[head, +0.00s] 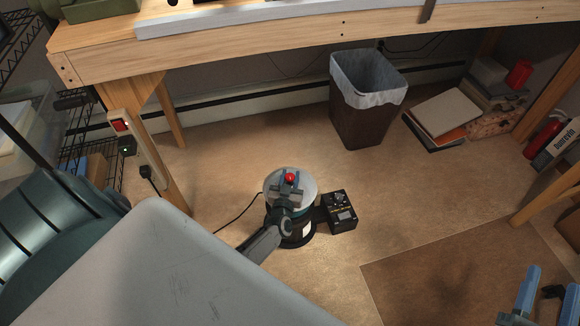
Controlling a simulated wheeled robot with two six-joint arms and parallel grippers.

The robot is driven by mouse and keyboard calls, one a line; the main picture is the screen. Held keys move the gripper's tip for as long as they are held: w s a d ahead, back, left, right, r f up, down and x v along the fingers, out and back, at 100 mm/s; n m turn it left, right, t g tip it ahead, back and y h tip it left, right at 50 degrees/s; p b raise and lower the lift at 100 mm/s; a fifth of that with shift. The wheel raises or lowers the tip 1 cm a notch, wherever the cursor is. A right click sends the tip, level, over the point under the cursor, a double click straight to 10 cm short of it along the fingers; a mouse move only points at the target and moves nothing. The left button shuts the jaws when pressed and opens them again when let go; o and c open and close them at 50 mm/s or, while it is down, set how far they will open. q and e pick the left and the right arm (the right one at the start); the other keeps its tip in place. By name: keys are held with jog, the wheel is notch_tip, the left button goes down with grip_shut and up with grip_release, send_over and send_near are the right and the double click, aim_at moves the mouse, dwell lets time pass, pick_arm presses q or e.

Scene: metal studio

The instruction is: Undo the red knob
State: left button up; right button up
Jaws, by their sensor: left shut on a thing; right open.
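The red knob (290,177) sits at the middle of the round pale top (305,186) of a cylindrical device on the floor. My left gripper (289,184) is over this top, with its fingers on either side of the knob, shut on it. The gripper and its wrist hide part of the top and the device's near side. My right gripper (550,290) is at the bottom right corner, open and empty, far from the knob and partly cut off by the picture edge.
A black control box (341,212) stands right beside the device, and a black cable (238,216) runs off to the left. A lined waste bin (362,120) stands behind, under the wooden workbench (250,48). A power strip with a red switch (120,125) is on the bench leg.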

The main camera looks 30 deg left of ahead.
pick_arm(q)
jog(key=o, duration=1)
jog(key=shift+s+d, duration=0.1)
jog(key=shift+s, duration=0.1)
jog(key=p+v, duration=0.2)
jog(key=v, duration=0.7)
jog(key=shift+s, duration=0.1)
jog(key=shift+s+d, duration=0.3)
jog(key=shift+s, duration=0.25)
pick_arm(e)
jog(key=s+f+g, duration=0.3)
jog(key=f+g, duration=0.4)
jog(key=f, duration=0.4)
jog(key=shift+s+a+m, duration=0.15)
jog(key=shift+a+m, duration=0.15)
jog(key=shift+a, duration=0.15)
